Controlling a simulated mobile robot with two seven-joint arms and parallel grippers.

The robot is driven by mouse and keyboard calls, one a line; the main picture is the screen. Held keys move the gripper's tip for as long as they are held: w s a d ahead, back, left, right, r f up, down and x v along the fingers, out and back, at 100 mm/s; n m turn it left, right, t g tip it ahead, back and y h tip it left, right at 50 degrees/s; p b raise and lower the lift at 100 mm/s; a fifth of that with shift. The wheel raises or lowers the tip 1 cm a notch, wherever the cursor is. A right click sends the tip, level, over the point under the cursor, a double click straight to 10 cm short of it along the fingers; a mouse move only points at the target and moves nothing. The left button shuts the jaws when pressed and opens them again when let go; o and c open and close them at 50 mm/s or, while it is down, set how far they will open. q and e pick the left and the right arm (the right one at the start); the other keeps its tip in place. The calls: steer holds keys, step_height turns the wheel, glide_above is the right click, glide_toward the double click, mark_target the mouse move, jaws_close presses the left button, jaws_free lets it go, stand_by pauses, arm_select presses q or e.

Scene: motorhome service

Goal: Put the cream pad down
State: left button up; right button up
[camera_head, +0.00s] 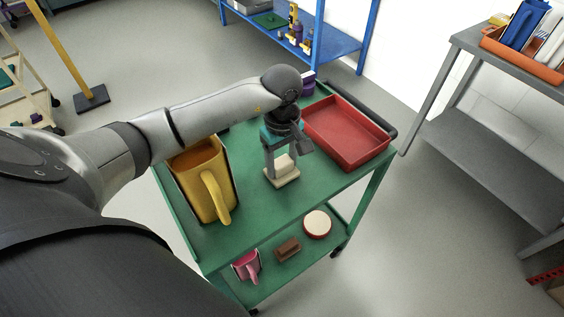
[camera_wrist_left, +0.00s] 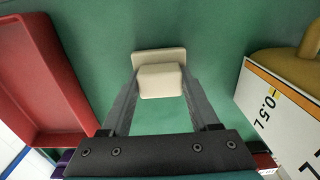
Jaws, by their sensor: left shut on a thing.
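The cream pad (camera_head: 283,173) is a small pale block with a wider flat base and a raised grip. My left gripper (camera_head: 281,160) is above it with its fingers pointing down, shut on the raised grip. In the left wrist view the cream pad (camera_wrist_left: 160,80) sits between the two fingertips, over the green cart top. It appears at or very near the surface; I cannot tell whether it touches. The green cart (camera_head: 262,205) has a top and a lower shelf. My right gripper is not in view.
A red tray (camera_head: 345,135) stands right of the pad and a yellow measuring jug (camera_head: 204,182) left of it. The cart top in front of the pad is clear. The lower shelf holds a pink jug (camera_head: 247,265), a brown block (camera_head: 288,249) and a round cream-topped item (camera_head: 317,224).

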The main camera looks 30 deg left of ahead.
mark_target(282, 162)
arm_select(q)
steer(key=shift+f, duration=0.1)
steer(key=shift+f, duration=0.1)
steer(key=o, duration=1.4)
steer(key=shift+c, duration=0.2)
step_height(282, 162, up, 12)
steer(key=p, duration=0.1)
